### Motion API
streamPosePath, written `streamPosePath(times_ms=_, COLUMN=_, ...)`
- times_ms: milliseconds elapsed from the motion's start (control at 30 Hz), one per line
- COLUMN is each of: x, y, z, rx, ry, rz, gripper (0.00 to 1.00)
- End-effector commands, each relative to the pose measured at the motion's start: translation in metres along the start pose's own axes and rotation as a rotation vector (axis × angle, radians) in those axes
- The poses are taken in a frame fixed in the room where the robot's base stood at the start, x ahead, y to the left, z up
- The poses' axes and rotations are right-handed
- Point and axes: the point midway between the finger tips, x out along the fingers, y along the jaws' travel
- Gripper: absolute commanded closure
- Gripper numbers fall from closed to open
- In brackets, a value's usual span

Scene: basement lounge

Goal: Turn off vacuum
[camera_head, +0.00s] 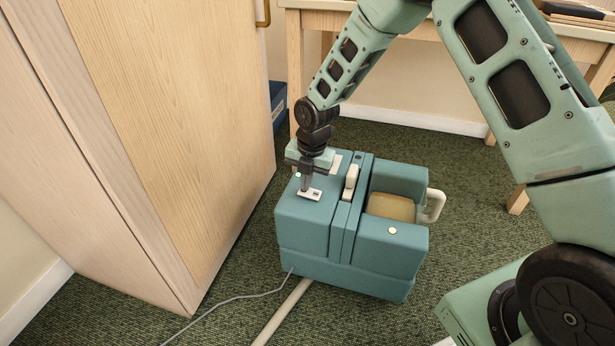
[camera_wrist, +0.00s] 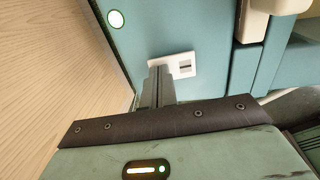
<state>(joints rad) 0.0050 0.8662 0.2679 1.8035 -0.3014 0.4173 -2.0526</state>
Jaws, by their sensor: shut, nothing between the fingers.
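The vacuum (camera_head: 304,232) is a teal box on the carpet; its top also shows in the wrist view (camera_wrist: 205,25). A small white switch plate (camera_head: 315,195) with a dark slot is on its top left part, and it is clearer in the wrist view (camera_wrist: 186,64). A round white light with a green rim (camera_wrist: 115,19) glows on the vacuum's top. My gripper (camera_head: 305,188) points down just above the plate's near end, shut and empty. In the wrist view its fingertips (camera_wrist: 160,69) overlap the plate's left edge; I cannot tell whether they touch it.
A wooden cabinet (camera_head: 170,110) stands close on the left. A wooden table (camera_head: 400,27) is behind the vacuum, with a blue box (camera_head: 278,105) near its left leg. A grey cord (camera_head: 235,298) and a pale tube (camera_head: 284,312) run from the vacuum's front over the green carpet.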

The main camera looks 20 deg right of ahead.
Motion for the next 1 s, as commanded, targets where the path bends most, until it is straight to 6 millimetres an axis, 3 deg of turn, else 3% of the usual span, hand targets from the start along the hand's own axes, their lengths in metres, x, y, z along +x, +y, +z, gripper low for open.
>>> streamPosePath(times_ms=1000, x=0.0009, y=-0.0052, z=-0.0002, rx=0.001, ry=0.003, rz=-0.031, gripper=1.0)
